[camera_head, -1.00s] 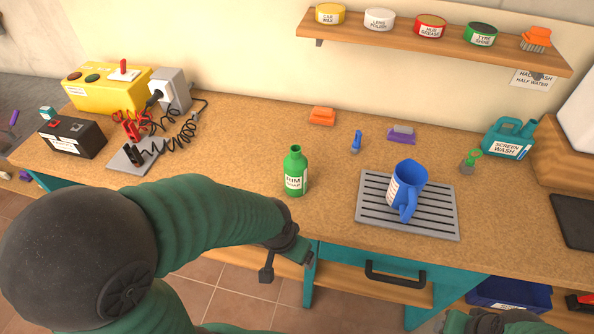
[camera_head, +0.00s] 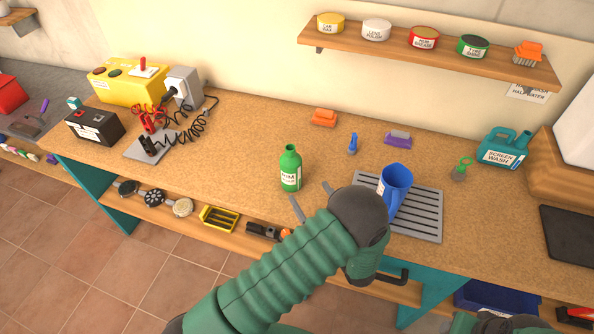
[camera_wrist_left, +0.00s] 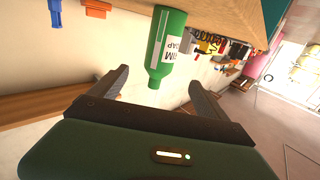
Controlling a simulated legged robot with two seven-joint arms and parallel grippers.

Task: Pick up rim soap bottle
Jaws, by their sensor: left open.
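The rim soap bottle (camera_head: 291,170) is green with a white label and stands upright near the front edge of the workbench. My left gripper (camera_head: 311,197) is open and empty, just right of and nearer than the bottle, its two fingers towards it. In the left wrist view the bottle (camera_wrist_left: 165,48) appears with its neck between and just beyond the open fingers (camera_wrist_left: 158,80); I see no contact. A part of my right arm (camera_head: 490,323) shows at the bottom right edge, too cut off to read its jaws.
A blue jug (camera_head: 394,184) stands on a grey slatted tray (camera_head: 425,222) close right of my left gripper. A blue clip (camera_head: 353,144), an orange brush (camera_head: 324,118) and a purple brush (camera_head: 398,139) lie behind. A black battery (camera_head: 94,127) is far left. Bench around the bottle is clear.

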